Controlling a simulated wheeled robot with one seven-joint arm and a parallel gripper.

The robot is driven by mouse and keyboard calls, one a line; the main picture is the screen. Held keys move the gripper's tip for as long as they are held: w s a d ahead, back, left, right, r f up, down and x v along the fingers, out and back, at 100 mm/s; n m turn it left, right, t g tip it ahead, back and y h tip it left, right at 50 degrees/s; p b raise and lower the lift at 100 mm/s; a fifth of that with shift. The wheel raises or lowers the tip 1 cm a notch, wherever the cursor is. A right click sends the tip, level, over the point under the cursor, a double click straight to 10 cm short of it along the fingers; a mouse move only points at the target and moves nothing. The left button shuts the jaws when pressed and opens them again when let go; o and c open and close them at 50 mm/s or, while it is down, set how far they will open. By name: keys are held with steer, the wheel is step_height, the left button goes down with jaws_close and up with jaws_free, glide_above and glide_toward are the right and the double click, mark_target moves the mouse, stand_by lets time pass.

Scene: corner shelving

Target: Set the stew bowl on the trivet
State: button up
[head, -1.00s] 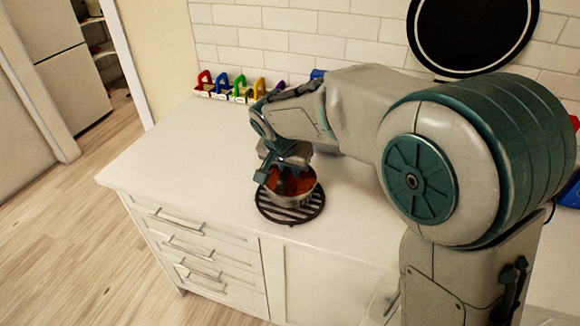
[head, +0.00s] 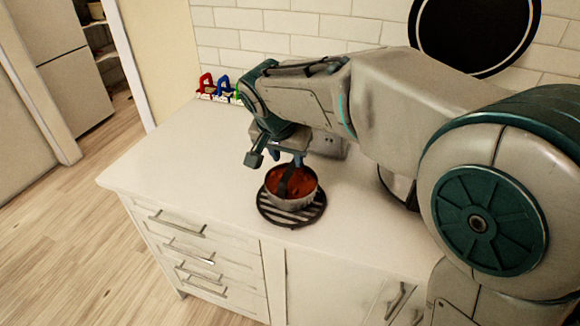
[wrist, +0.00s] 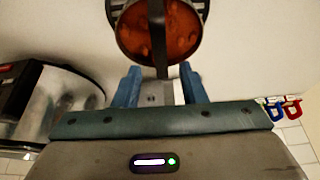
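The stew bowl (head: 305,184), round and metallic with red-brown stew, sits upright on the black slatted trivet (head: 290,217) on the counter. In the wrist view the bowl (wrist: 183,32) is at the top, with the trivet's dark rim (wrist: 112,12) showing beside it. A dark strip, perhaps a handle, crosses the bowl. My gripper (head: 287,158) is just above and behind the bowl. In the wrist view its two blue fingers (wrist: 160,67) are apart, with the dark strip's end in line with the gap. Nothing is clamped between them.
A shiny, dark-edged object (wrist: 60,100) lies left in the wrist view; in the head view, my arm hides most of that area. Red and blue handled items (head: 222,84) stand by the tiled wall. The counter (head: 180,160) is clear left of the trivet.

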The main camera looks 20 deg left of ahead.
steer(key=v, duration=0.5)
steer(key=shift+d, duration=0.1)
steer(key=s+d+f+g, duration=0.1)
steer(key=s+d, duration=0.1)
steer(key=d, duration=0.8)
steer(key=s+d+f, duration=0.2)
steer(key=d, duration=0.7)
steer(key=s+d+f+n, duration=0.1)
steer(key=s+d+f, duration=0.5)
steer(key=s+d, duration=0.4)
steer(key=shift+s+d+f, duration=0.2)
steer(key=shift+s+d, duration=0.2)
steer(key=shift+d, duration=0.15)
